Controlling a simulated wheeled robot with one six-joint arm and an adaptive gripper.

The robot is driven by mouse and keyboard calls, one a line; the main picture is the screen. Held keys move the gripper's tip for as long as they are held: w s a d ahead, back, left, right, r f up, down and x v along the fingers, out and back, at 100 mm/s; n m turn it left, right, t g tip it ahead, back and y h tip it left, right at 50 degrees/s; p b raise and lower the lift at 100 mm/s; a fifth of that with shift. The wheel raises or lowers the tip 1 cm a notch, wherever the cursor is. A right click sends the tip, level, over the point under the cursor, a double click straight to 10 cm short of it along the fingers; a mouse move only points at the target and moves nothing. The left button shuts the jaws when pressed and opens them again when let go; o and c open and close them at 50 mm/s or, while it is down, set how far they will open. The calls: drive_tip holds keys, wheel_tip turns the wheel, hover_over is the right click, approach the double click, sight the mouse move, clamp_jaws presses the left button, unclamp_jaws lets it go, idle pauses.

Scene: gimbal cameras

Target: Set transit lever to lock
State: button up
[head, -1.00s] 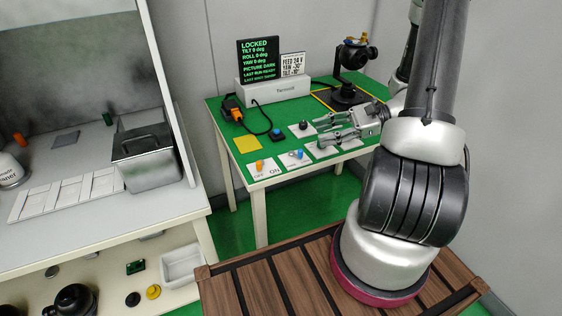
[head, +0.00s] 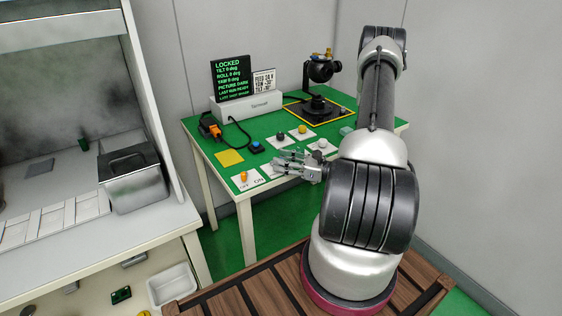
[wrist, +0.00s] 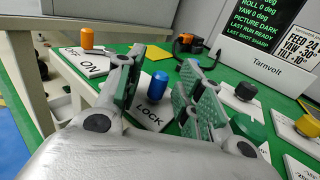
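The blue transit lever (wrist: 157,86) stands on a white plate marked LOCK (wrist: 150,108) in the wrist view. The plate's other marking is hidden behind a finger. My gripper (wrist: 164,70) is open, with one finger to each side of the lever in this view. Green gaps show between lever and fingers, so I see no contact. The black screen (head: 232,79) reads LOCKED, with tilt, roll and yaw at 0 deg.
An orange lever (wrist: 87,38) on an OFF/ON plate stands to the left. The camera gimbal (head: 320,72) stands at the back. A yellow pad (head: 229,158) lies left.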

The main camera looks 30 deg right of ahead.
drive_tip(key=shift+w+a, duration=0.3)
drive_tip(key=shift+w, duration=0.05)
clamp_jaws()
drive_tip(key=shift+d+n+g+y, duration=0.1)
drive_tip(key=shift+n+g+y, duration=0.55)
drive_tip(key=shift+y, duration=0.25)
unclamp_jaws()
drive_tip(key=shift+w, duration=0.1)
drive_tip(key=v, duration=1.2)
